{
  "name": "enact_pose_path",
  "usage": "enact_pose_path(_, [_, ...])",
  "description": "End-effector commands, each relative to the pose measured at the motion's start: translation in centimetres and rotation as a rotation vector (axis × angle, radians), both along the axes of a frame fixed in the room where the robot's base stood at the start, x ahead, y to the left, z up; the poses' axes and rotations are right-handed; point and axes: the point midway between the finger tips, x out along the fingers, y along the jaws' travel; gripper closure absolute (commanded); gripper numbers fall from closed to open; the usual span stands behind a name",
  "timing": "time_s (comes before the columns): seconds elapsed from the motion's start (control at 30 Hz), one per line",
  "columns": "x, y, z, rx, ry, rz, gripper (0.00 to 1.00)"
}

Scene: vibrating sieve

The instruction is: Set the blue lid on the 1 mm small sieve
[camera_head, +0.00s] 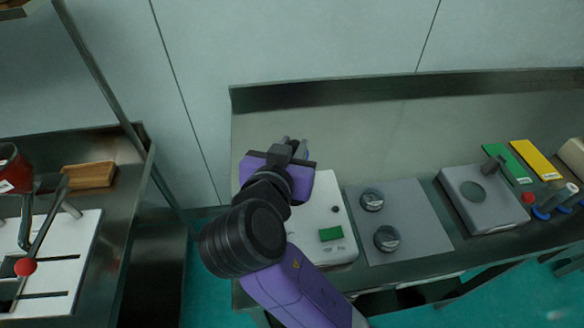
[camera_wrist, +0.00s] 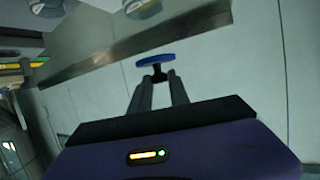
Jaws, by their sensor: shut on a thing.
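My gripper (camera_head: 294,146) is raised over the left end of the steel bench. In the wrist view its fingers (camera_wrist: 155,88) are shut on the blue lid (camera_wrist: 155,60), which sits at the fingertips and is seen nearly edge-on. The lid is not clear in the head view. Two small round grey pieces, perhaps the small sieves, stand on a grey plate (camera_head: 415,222), one farther back (camera_head: 372,199) and one nearer (camera_head: 387,238). I cannot read any size mark, so I cannot tell which is 1 mm. The lid is apart from both.
A white device with a green panel (camera_head: 331,233) stands left of the plate, partly behind my arm. A grey box (camera_head: 485,212) with a round top opening is to the right. Green (camera_head: 507,165) and yellow (camera_head: 535,158) pieces lie farther right. A raised steel backsplash (camera_head: 400,92) runs behind.

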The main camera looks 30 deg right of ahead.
Motion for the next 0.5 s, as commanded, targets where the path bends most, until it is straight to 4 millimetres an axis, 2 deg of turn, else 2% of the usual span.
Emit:
enact_pose_path(0.03, [-0.1, 0.0, -0.9, -0.002, 0.004, 0.0, 1.0])
enact_pose_path(0.27, [0.0, 0.0, -2.7, 0.0, 0.001, 0.0, 1.0])
enact_pose_path(0.5, [0.0, 0.0, -5.9, -0.002, 0.003, 0.0, 1.0])
